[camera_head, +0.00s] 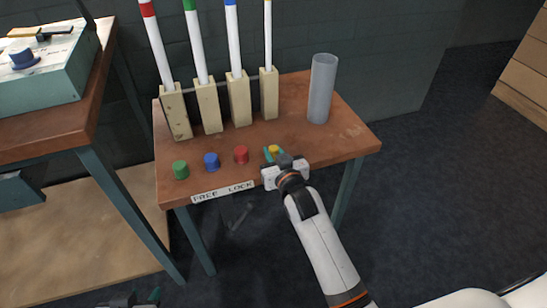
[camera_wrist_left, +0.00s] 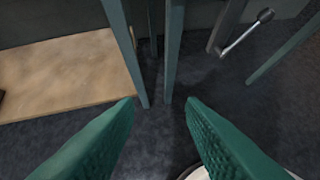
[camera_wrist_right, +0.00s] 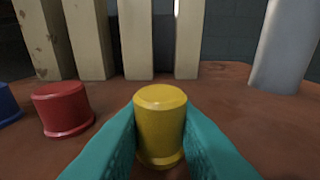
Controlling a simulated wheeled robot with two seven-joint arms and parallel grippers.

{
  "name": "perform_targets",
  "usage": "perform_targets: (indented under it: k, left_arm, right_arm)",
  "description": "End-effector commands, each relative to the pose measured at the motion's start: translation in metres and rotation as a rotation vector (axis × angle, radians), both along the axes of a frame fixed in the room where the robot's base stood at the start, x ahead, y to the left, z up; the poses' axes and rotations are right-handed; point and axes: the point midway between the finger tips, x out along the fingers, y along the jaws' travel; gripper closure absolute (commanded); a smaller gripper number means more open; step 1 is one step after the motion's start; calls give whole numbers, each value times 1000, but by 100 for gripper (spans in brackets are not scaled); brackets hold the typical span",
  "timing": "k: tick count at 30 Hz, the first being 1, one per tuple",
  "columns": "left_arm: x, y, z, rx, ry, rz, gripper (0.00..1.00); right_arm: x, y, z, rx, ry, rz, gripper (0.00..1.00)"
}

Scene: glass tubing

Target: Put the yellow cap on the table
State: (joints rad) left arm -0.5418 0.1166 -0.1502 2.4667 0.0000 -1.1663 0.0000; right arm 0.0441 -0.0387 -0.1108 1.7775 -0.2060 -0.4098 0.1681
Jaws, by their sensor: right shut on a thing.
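The yellow cap (camera_head: 274,149) is at the front of the small wooden table (camera_head: 330,144), at the right end of a row of caps. In the right wrist view the yellow cap (camera_wrist_right: 160,124) stands upright between the green fingers of my right gripper (camera_wrist_right: 160,145), which is shut on it. The cap is on or very close to the tabletop; I cannot tell if it touches. The head view shows my right gripper (camera_head: 274,156) at the table's front edge. My left gripper (camera_wrist_left: 158,108) is open and empty, low in front of the table, above the dark floor.
Red (camera_head: 241,154), blue (camera_head: 211,161) and green (camera_head: 181,169) caps stand left of the yellow one. Behind them several wooden blocks (camera_head: 208,107) hold white tubes with coloured tops. A grey cylinder (camera_head: 321,89) stands at the back right. Bare tabletop lies right of the yellow cap.

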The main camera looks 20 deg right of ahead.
Motion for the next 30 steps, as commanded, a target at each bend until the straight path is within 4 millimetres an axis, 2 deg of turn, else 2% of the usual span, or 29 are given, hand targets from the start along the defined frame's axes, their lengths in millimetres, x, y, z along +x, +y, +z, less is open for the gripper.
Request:
perform_targets:
  k: [4,14,15,19,28,30]
  left_arm:
    - [9,-3,6,-13,-61,-4,64]
    - [11,-4,7,-16,-71,-5,64]
    - [12,-4,8,-17,-77,-5,64]
    - [12,-4,8,-17,-77,-5,64]
    - [11,-4,8,-15,-68,-4,64]
    - [4,-2,4,-7,-28,-2,64]
  right_arm:
    - [0,0,-7,0,-1,0,98]
    - [0,0,-9,0,0,0,98]
    - [0,0,-10,0,0,0,76]
    - [0,0,-9,0,0,0,56]
    - [0,0,-5,-1,-1,0,56]
    - [-7,0,-5,0,1,0,56]
